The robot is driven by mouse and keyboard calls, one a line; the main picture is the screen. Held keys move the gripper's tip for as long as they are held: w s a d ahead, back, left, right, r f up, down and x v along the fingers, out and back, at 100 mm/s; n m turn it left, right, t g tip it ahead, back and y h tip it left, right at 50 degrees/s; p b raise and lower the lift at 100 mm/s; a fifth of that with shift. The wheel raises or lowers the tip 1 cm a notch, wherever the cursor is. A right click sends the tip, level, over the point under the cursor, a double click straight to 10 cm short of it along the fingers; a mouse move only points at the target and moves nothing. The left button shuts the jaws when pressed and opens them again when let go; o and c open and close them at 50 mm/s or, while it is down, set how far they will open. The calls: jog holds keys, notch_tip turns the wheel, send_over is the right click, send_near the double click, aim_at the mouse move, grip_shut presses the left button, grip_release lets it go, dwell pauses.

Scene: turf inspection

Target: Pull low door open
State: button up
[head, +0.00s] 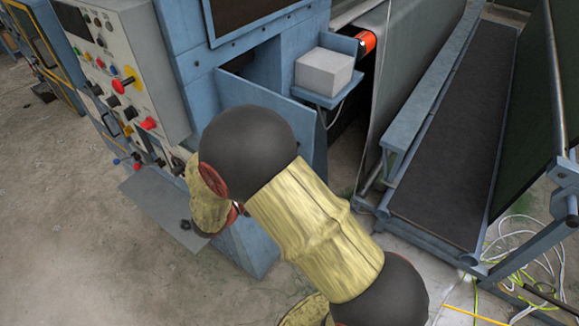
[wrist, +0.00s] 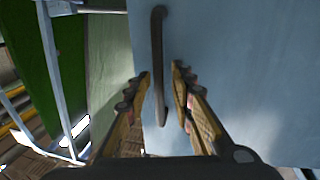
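The low door is a plain blue panel (head: 308,140) on the machine's lower front in the head view. Its top edge seems to stand out at an angle from the cabinet, with a dark gap behind. My arm covers much of it. In the wrist view, the blue door face (wrist: 240,60) fills the right half, with a dark bar handle (wrist: 158,40) upright near its left edge. My gripper (wrist: 161,74) is open, with one finger on each side of the handle's lower half. I cannot tell whether either finger touches it. The head view hides the fingers and handle.
A control panel (head: 125,60) with knobs and buttons stands left of the door. A white box (head: 324,72) sits on a small shelf above it. A conveyor frame (head: 425,100) stands close on the right, with loose cables (head: 525,255) on the floor. Open floor (head: 60,220) lies at left.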

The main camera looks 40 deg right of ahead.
jog(key=a, duration=1.2)
jog(key=shift+s, duration=0.45)
